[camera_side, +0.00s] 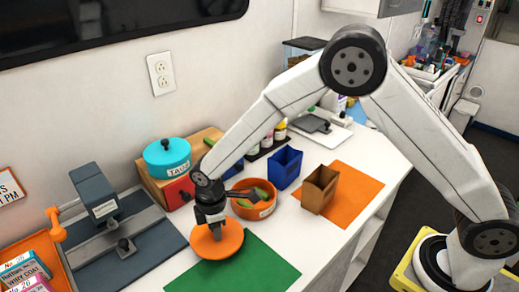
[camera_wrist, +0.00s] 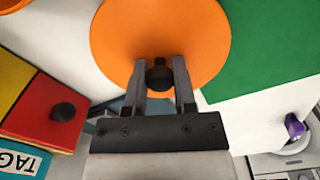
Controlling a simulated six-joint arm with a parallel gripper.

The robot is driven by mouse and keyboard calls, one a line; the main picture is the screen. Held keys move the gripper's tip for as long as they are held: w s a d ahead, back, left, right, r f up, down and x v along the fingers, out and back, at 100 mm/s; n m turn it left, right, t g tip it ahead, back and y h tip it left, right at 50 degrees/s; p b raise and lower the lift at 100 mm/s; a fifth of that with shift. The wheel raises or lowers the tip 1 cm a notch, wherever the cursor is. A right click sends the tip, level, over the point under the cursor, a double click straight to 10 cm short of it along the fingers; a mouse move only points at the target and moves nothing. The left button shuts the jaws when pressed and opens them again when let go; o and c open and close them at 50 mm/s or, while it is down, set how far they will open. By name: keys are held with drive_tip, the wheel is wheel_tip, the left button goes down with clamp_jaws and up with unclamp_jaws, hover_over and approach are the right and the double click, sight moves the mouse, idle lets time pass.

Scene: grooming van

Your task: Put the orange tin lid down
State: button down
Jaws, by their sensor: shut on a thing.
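The orange tin lid (camera_side: 222,249) is a round flat disc with a black knob; it also fills the upper middle of the wrist view (camera_wrist: 160,30). My gripper (camera_side: 213,228) is shut on the knob, one finger on each side of it in the wrist view (camera_wrist: 160,82). The lid is roughly level, over the left edge of the green mat (camera_side: 262,272). I cannot tell whether it touches the worktop. The open orange tin (camera_side: 240,210) stands just behind and right of the lid, with green things inside.
A teal tin (camera_side: 168,160) sits on a wooden box with a red drawer (camera_side: 178,193). A blue bin (camera_side: 286,168) and a brown bin (camera_side: 319,190), by an orange mat (camera_side: 358,188), stand right. A grey press (camera_side: 100,205) is left. White worktop in front is clear.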

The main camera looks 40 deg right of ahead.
drive_tip(key=shift+w, duration=1.5)
drive_tip(key=shift+w, duration=2.2)
drive_tip(key=shift+s+f, duration=0.1)
drive_tip(key=shift+f, duration=0.15)
drive_tip(key=shift+f, duration=0.15)
drive_tip(key=shift+c, duration=2.2)
unclamp_jaws()
wheel_tip(320, 180, up, 12)
